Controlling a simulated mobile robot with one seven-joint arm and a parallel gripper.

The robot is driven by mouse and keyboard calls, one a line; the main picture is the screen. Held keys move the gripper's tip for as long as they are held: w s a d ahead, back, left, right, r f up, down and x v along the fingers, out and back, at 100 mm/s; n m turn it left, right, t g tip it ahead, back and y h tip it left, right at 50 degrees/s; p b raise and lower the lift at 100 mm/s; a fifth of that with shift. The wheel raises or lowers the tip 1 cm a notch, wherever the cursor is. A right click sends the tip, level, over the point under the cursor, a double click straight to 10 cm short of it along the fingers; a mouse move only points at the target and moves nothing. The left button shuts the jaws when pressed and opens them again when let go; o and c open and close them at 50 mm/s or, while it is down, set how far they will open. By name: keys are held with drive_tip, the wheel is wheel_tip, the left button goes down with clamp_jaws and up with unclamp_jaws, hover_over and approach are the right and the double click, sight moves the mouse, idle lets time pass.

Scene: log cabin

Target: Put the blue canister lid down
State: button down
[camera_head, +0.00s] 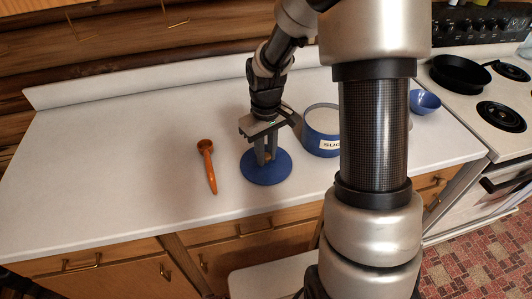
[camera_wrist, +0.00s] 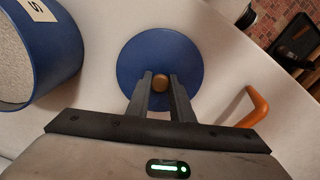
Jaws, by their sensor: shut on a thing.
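The blue canister lid (camera_head: 264,174) is a flat round disc with a small wooden knob on top. It is at the counter, left of the canister; whether its underside touches the counter is hard to tell. It also shows in the wrist view (camera_wrist: 190,55). My gripper (camera_head: 265,157) points down over it and is shut on the lid's knob (camera_wrist: 160,83), with a finger on each side. The blue canister (camera_head: 312,143), labelled as sugar, stands uncovered to the right of the lid and is full of white grains. My arm hides its right part.
A wooden scoop (camera_head: 208,165) lies on the white counter (camera_head: 120,150) left of the lid. A blue bowl (camera_head: 425,102) stands right of my arm, beside the stove with a black pan (camera_head: 460,73). The counter's left part is clear.

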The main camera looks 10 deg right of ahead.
drive_tip(key=c, duration=1.6)
unclamp_jaws()
drive_tip(key=shift+o, duration=0.2)
